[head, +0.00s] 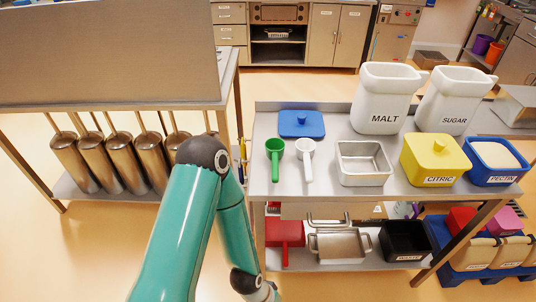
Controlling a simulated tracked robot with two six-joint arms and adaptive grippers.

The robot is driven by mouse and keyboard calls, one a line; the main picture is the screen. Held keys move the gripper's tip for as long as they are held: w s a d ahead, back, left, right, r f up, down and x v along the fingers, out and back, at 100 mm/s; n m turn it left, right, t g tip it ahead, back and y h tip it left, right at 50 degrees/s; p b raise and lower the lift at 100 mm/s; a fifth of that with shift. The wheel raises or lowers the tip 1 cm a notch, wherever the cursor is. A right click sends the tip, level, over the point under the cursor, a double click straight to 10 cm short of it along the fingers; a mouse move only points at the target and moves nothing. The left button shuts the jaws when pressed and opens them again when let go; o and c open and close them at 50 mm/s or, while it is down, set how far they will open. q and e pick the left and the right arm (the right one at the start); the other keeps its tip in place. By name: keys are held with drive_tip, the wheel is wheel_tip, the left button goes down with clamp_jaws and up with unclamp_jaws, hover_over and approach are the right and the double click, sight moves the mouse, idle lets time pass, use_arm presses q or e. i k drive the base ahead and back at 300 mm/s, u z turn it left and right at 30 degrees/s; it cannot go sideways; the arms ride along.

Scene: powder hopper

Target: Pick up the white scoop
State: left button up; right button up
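The white scoop (306,158) lies on the steel table (330,112), its cup toward the back and its handle toward the front edge. A green scoop (274,159) lies just left of it, with a small gap. One of my teal arms rises from the bottom left and bends down in front of the table's left end. Its gripper is below the frame. My other arm is not in view. Nothing covers the white scoop.
A blue lid (301,123) lies behind the scoops. A steel tray (363,179) is right of them. White MALT (384,97) and SUGAR (451,100) jugs, a yellow CITRIC tub (431,159) and a blue PECTIN tub (493,175) stand further right.

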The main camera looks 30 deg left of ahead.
sight(305, 146)
drive_tip(key=u, duration=0.45)
drive_tip(key=i, duration=0.2)
drive_tip(key=z, duration=1.75)
drive_tip(key=k, duration=1.25)
drive_tip(key=u, duration=0.9)
drive_tip(key=i, duration=1.1)
drive_tip(key=z, duration=0.25)
